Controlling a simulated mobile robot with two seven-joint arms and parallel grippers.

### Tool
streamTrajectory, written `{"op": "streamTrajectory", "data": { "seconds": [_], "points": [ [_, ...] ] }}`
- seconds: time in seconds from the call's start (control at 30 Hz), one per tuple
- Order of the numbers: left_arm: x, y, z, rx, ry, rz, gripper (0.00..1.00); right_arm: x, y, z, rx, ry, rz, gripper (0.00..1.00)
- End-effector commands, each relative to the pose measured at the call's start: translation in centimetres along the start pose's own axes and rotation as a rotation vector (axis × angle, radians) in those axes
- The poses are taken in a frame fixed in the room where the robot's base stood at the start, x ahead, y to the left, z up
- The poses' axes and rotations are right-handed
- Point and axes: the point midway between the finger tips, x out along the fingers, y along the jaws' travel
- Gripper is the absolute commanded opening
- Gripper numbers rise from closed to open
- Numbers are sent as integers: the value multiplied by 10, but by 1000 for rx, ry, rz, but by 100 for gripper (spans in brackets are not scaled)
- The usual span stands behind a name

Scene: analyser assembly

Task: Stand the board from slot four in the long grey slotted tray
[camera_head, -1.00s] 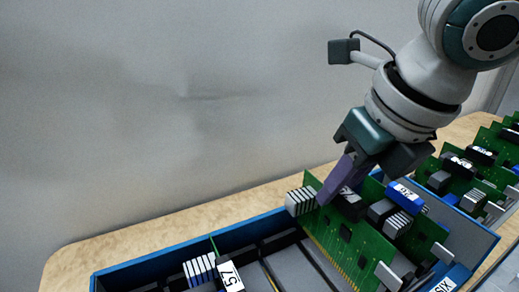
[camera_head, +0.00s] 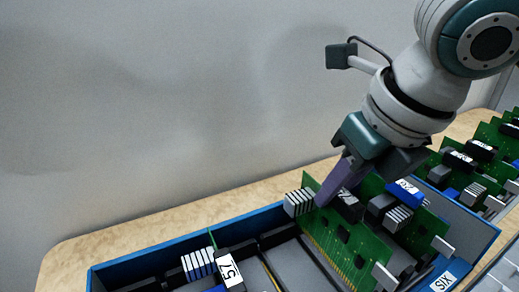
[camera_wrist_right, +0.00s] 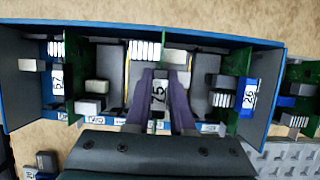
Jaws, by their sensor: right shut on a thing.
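My right gripper (camera_head: 328,192) is shut on the upper part of a green circuit board (camera_head: 335,240). The board stands upright in a blue-walled box (camera_head: 180,262). It has a striped grey-white connector at its left end and a grey tab at its right end. A grey slotted surface (camera_wrist_right: 285,160), perhaps the long tray, shows at lower right. My left gripper is not seen.
A board labelled 57 (camera_head: 229,276) stands left of the held board. Another with a blue block (camera_head: 404,197) stands close on its right. More boards (camera_head: 465,170) stand beyond the box at right. A plain wall is behind; bare wooden table (camera_head: 130,235) lies behind the box.

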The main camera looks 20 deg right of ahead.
Motion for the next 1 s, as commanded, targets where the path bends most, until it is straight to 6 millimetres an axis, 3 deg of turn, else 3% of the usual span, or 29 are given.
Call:
{"op": "streamTrajectory", "data": {
  "seconds": [1.0],
  "points": [
    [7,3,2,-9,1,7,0,15,0,-6,0,0,0,0]
  ]
}}
